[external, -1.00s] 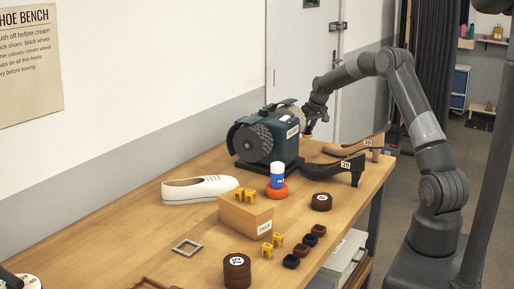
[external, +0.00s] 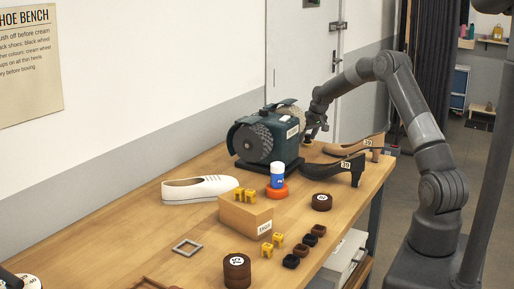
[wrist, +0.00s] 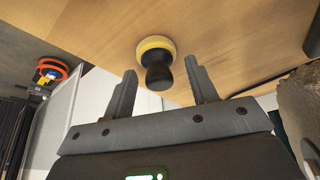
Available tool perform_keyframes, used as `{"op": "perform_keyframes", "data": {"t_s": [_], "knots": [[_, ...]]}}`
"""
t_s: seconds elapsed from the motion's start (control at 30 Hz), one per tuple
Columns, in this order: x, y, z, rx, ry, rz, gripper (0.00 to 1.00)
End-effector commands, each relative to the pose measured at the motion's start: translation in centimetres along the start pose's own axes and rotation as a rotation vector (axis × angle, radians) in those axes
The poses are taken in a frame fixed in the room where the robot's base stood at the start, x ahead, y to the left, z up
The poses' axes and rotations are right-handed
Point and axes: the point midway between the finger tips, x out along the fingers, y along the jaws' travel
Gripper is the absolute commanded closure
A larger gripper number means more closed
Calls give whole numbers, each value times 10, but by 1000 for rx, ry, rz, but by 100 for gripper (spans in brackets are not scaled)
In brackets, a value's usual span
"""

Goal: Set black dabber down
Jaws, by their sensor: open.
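The black dabber (wrist: 158,72) stands on the wooden bench top in the wrist view, its round yellow pad against the wood and its black handle pointing away from it. My gripper (wrist: 160,80) is open, with one finger on either side of the handle. Gaps show between the handle and both fingers. In the external view my gripper (external: 316,132) is low over the far end of the bench, just right of the green polishing machine (external: 268,137). The dabber is too small there to make out clearly.
The machine's rough wheel (wrist: 300,108) is close on the right in the wrist view. A blue-and-white bottle (external: 277,175) stands on an orange ring in front of the machine. A white shoe (external: 199,189) lies to the left.

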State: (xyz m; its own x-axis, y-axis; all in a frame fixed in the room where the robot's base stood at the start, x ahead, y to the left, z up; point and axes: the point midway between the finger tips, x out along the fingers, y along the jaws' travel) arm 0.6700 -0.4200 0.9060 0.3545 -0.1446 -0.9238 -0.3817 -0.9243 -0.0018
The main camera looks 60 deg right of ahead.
Motion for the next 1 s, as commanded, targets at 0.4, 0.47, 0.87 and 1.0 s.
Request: {"op": "perform_keyframes", "data": {"t_s": [0.4,0.47,0.87,1.0], "knots": [[-36,0,-2,1,4,1,47],[-49,1,-2,1,4,2,47],[-116,0,-1,0,1,1,47],[-129,-7,0,-7,2,0,47]]}}
